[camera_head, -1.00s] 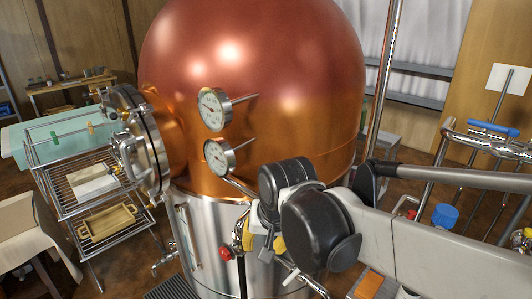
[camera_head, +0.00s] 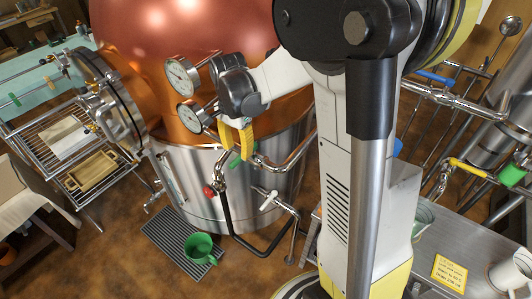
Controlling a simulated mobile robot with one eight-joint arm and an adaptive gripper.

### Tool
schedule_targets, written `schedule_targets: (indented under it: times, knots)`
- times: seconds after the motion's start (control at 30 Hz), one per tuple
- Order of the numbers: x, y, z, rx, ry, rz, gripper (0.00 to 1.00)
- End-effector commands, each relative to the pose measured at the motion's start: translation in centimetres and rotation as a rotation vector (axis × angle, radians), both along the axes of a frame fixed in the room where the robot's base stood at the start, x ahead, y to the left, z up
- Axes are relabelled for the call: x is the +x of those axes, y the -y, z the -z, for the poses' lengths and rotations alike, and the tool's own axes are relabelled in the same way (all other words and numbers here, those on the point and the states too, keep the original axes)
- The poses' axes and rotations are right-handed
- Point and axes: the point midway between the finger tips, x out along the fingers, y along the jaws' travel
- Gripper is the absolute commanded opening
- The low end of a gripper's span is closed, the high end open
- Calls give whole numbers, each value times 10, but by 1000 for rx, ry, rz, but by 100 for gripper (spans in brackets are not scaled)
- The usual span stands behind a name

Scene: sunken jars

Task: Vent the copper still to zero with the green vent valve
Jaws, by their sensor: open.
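The copper still (camera_head: 225,35) has a copper dome above a steel lower body. Two round dial gauges, an upper one (camera_head: 183,76) and a lower one (camera_head: 189,117), are fixed to its front; their readings are too small to tell. A green valve handle (camera_head: 235,160) sits on the pipework at the still's lower front. My gripper (camera_head: 237,146) points down with its yellow fingers open, right at the green handle and partly covering it. I cannot tell whether the fingers touch it.
A red valve knob (camera_head: 209,191) is just below left of the green handle, and a white-handled valve (camera_head: 266,198) below right. A green mug (camera_head: 200,248) stands on a floor grate (camera_head: 170,238). A steel bench (camera_head: 430,235) is at right, a wire rack (camera_head: 75,150) at left.

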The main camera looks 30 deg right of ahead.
Motion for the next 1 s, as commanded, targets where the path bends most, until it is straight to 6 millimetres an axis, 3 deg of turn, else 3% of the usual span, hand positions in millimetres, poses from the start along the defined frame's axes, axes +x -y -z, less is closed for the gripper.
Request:
schedule_targets:
  times: [0.1,0.23,0.73,1.0]
  knots:
    - [0,0,25,0,0,-1,41]
    - [0,0,18,0,1,-1,41]
    - [0,0,43,0,1,-2,41]
    - [0,0,44,-1,1,-2,41]
